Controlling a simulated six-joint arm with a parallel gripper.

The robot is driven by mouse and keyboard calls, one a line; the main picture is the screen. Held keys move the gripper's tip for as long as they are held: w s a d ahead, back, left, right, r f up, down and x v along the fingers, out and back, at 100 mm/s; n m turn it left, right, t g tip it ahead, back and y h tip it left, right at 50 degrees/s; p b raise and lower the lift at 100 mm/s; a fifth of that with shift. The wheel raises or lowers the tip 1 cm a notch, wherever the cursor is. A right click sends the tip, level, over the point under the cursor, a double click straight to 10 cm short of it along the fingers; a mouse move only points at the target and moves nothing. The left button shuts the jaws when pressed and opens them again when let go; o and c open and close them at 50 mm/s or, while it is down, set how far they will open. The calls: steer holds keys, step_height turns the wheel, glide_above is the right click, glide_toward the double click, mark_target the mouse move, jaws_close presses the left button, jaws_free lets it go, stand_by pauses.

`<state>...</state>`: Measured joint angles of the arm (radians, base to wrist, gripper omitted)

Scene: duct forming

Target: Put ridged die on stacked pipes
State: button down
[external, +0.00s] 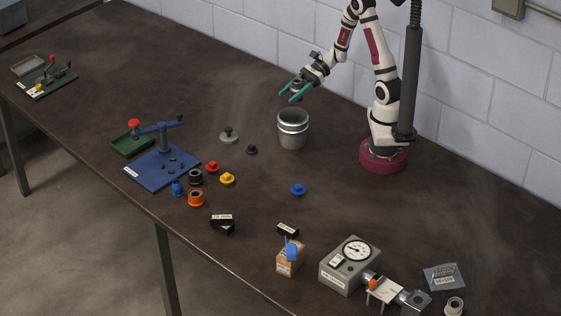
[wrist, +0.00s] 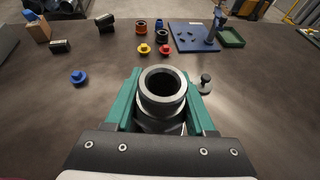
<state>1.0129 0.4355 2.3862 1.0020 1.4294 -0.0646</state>
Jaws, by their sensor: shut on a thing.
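My gripper (external: 296,91) is above the stacked pipes (external: 292,131), a silver, two-level upright cylinder with an open top, and is apart from them. Its teal fingers are shut on a grey, hollow round piece, which I take to be the ridged die (wrist: 162,86). In the wrist view it sits between the fingers with its open ring facing the camera. Its ridges cannot be made out. In the external view the held piece is small and partly hidden by the fingers. I cannot tell from the wrist view whether any of the pipes show beneath it.
A grey disc with a dark knob (external: 229,136) and a small black knob (external: 251,149) lie left of the pipes. A blue press plate (external: 160,168), coloured caps and a gauge box (external: 350,264) stand farther off.

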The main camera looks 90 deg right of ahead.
mark_target(286, 118)
steer(key=shift+w+a+f, duration=0.7)
steer(key=shift+w+f, duration=0.05)
steer(key=shift+f, duration=1.85)
steer(key=shift+c, duration=1.2)
jaws_free()
steer(key=shift+f, duration=0.1)
steer(key=shift+s+d+r, duration=0.1)
steer(key=shift+d+r, duration=0.05)
steer(key=shift+r, duration=0.05)
steer(key=v, duration=1.1)
steer(key=shift+s+d, duration=0.15)
steer(key=shift+s, duration=0.1)
